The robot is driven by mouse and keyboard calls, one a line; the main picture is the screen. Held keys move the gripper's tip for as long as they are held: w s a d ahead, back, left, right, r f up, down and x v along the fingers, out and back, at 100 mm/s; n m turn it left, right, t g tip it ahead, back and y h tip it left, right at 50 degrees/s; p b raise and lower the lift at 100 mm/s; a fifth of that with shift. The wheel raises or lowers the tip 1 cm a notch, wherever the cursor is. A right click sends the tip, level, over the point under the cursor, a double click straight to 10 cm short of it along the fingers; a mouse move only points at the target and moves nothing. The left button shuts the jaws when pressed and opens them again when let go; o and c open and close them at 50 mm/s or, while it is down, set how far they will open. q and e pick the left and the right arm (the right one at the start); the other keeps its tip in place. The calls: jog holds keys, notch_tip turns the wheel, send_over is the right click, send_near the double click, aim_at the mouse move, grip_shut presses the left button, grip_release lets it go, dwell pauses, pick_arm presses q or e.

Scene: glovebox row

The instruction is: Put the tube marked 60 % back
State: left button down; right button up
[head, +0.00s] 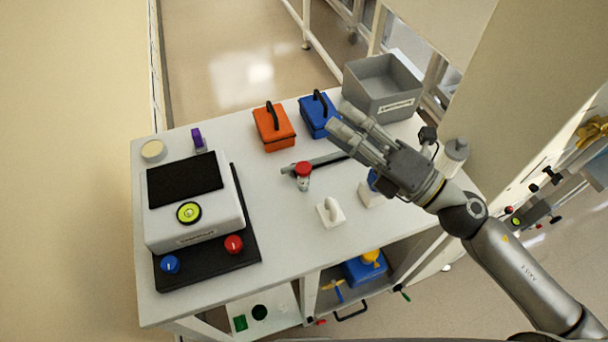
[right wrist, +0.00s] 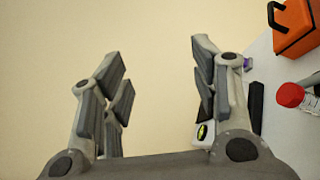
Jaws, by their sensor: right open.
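A small tube with a red cap (head: 303,170) stands on the white bench, beside a dark grey bar (head: 325,160). Its marking is too small to read, so I cannot tell whether it says 60 %. The red cap also shows at the right edge of the right wrist view (right wrist: 290,94). My right gripper (head: 347,122) is open and empty, above the bench to the upper right of the tube in the head view. My left gripper is not in view.
An orange box (head: 274,130) and a blue box (head: 313,118) stand at the back, near a grey bin (head: 382,105). A white device with a black top (head: 190,220) stands left. A white handled block (head: 330,211) is in front of the tube. Bare bench lies left of the tube.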

jog(key=w+d+m+t+h, duration=0.3)
jog(key=m, duration=0.6)
jog(key=m+g+h+b, duration=0.15)
jog(key=m+g, duration=0.55)
jog(key=m, duration=0.7)
send_near(310, 171)
jog(key=w+a, duration=0.2)
jog(key=shift+w+a+f+h, duration=0.1)
jog(key=shift+a+f+h, duration=0.1)
jog(key=shift+a+h, duration=0.15)
jog(key=shift+p+x, duration=0.5)
jog(key=shift+x, duration=0.35)
jog(key=p+x, duration=0.1)
jog(key=x, duration=0.3)
jog(key=shift+a+f+p, duration=0.2)
jog(key=shift+f+p, duration=0.2)
jog(key=shift+w+a+f+g, duration=0.3)
jog(key=shift+a, duration=0.1)
jog(key=c, duration=1.1)
jog(key=shift+r, duration=0.15)
